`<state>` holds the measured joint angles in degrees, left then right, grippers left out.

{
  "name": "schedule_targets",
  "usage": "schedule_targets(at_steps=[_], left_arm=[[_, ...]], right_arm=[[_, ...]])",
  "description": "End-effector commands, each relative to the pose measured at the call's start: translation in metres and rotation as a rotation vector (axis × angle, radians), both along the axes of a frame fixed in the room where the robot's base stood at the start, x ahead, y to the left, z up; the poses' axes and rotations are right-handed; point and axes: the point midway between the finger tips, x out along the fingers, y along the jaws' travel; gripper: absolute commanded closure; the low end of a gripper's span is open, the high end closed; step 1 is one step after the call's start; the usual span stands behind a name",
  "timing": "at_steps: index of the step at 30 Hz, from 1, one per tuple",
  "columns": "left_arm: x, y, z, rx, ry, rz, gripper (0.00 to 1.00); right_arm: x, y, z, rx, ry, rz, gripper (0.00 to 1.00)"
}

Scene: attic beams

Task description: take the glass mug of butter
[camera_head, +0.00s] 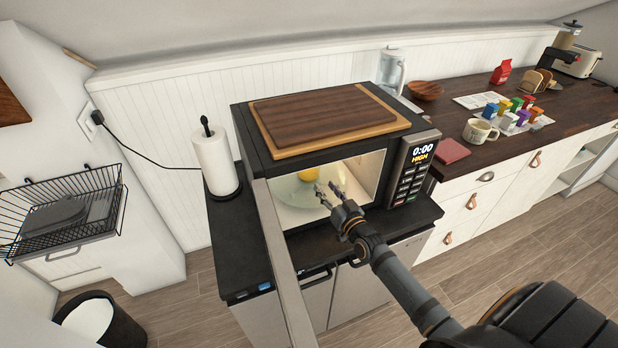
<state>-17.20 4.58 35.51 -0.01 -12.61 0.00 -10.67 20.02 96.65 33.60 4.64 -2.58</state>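A small yellow thing (308,174), which looks like the butter, is inside the lit microwave (405,150) on the glass turntable (287,192). The microwave's top edge cuts off its upper part, and I cannot clearly make out the glass mug's walls. The microwave door (283,260) stands open toward me. My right gripper (327,188) reaches in from the lower right and is at the microwave opening, in front and slightly right of the yellow thing. Its fingers are apart with nothing between them. My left gripper is not in view.
A wooden cutting board (325,115) lies on top of the microwave. A paper towel roll (213,160) stands to its left. The wooden counter on the right holds a white mug (480,132), a red book (450,151) and several colourful small boxes. The open door bounds the opening's left side.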

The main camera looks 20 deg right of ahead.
Motion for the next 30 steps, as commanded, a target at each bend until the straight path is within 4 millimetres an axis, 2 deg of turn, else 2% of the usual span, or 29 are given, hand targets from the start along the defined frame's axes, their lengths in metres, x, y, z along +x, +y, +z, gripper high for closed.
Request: schedule_targets(at_steps=[4,9,12,19,20,28,30], left_arm=[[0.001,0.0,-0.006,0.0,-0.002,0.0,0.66],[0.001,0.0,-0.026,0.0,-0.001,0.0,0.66],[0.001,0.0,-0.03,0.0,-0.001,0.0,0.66],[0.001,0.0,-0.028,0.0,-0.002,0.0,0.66],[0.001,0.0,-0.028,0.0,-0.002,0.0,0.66],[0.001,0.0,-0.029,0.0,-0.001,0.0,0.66],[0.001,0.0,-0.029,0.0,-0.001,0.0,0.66]], right_arm=[[0.008,0.001,-0.002,0.001,-0.001,0.0,0.61],[0.038,0.003,-0.004,0.002,-0.002,0.0,0.61],[0.049,0.003,-0.002,0.0,-0.001,0.0,0.61],[0.052,0.003,0.0,0.0,0.002,0.0,0.61],[0.052,0.003,0.0,0.0,0.002,0.0,0.63],[0.052,0.003,0.0,0.0,0.002,0.0,0.99],[0.052,0.003,0.0,0.0,0.002,0.0,1.0]])
